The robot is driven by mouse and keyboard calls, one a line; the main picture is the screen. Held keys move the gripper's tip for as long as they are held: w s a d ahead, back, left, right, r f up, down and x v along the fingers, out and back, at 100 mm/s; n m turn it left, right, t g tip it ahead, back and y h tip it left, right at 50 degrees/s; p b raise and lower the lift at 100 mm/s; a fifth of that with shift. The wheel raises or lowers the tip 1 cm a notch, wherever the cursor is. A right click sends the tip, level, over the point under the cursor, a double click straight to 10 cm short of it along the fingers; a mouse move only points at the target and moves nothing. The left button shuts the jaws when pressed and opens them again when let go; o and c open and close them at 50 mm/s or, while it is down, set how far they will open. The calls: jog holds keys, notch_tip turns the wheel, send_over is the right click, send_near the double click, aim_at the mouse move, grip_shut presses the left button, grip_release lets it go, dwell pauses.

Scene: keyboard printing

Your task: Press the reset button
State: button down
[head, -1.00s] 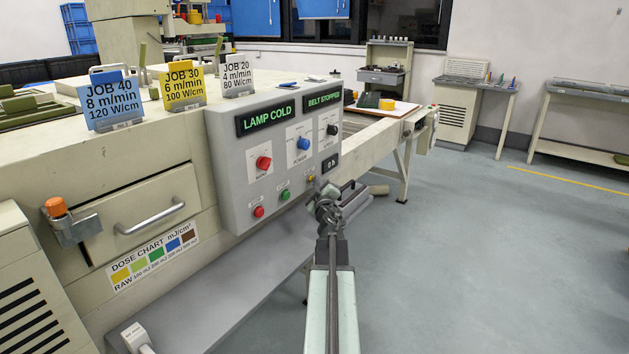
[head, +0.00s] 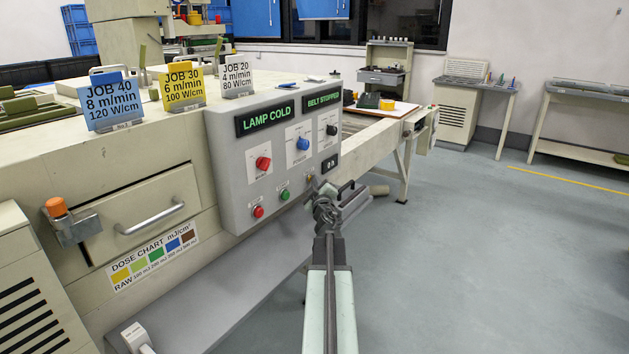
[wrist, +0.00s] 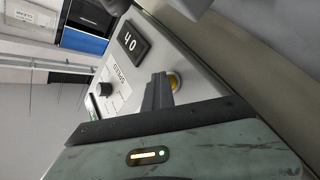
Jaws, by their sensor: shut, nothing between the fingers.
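The grey control panel (head: 230,165) fills the middle of the head view, with lit LAMP COLD (head: 266,119) and BELT STOPPED (head: 324,98) displays. My gripper (head: 319,185) is shut and empty at the panel's lower right corner. In the head view the gripper largely hides that button.
A green button (head: 285,194) and a red button (head: 258,211) sit left of my gripper. Red (head: 263,163), blue (head: 303,143) and black (head: 332,130) knobs are above. A conveyor frame (head: 375,140) extends behind on the right. The floor at right is clear.

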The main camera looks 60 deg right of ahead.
jog(key=shift+w+a+r+y, duration=0.1)
jog(key=shift+w+a+y, duration=0.2)
jog(key=shift+w, duration=0.25)
jog(key=shift+s+a+f, duration=0.15)
jog(key=shift+s+f, duration=0.1)
jog(key=shift+s, duration=0.35)
jog(key=s, duration=0.6)
jog(key=shift+s, duration=0.2)
jog(key=shift+f, duration=0.1)
